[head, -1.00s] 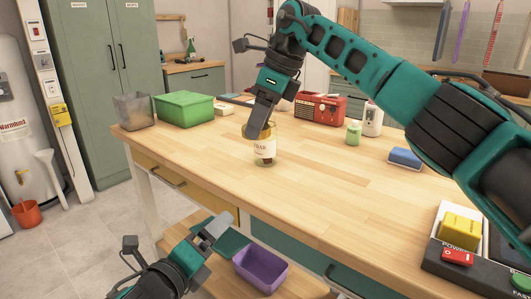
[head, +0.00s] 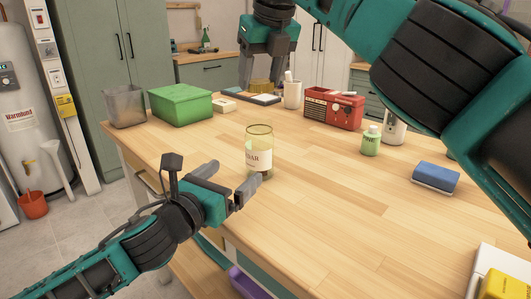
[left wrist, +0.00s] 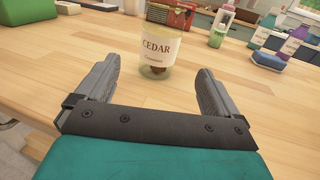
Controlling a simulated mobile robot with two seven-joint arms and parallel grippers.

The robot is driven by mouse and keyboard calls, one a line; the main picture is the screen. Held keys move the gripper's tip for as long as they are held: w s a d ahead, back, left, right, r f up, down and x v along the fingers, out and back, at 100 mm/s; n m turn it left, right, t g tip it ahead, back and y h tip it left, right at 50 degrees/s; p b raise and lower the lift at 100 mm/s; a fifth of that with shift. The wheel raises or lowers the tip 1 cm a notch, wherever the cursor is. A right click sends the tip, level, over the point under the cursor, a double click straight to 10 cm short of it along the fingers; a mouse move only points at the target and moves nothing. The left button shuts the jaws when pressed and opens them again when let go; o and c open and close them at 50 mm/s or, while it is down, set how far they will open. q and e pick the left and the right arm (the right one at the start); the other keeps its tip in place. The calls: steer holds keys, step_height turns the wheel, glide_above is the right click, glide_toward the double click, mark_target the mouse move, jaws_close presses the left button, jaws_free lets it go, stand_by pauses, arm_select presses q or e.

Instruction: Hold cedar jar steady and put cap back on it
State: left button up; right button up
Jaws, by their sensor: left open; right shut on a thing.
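The cedar jar (head: 259,158) is clear glass with a white label and stands upright and open on the table. It holds something brown at the bottom. It also shows in the left wrist view (left wrist: 158,50), beyond and between my left fingertips. My left gripper (head: 234,182) is open and empty at the table's front edge, just left of and nearer than the jar, not around it. My right gripper (head: 261,80) is above the table's back part, behind the jar, shut on the yellowish cap (head: 260,87). The cap is partly hidden by the fingers.
A green box (head: 180,105) and a grey bin (head: 126,109) stand at the back left. A red radio (head: 333,110), a white cup (head: 292,94), a green bottle (head: 370,141) and a blue sponge (head: 436,176) stand behind and right. The table in front and right of the jar is clear.

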mark_target(261, 152)
steer(key=shift+s, duration=0.1)
arm_select(q)
steer(key=x, duration=1.2)
steer(key=shift+c, duration=0.3)
steer(key=c, duration=1.4)
steer(key=shift+c, duration=0.2)
arm_select(e)
steer(key=shift+f, duration=2.45)
steer(key=shift+f, duration=0.1)
steer(key=shift+f, duration=0.8)
steer(key=shift+f, duration=0.55)
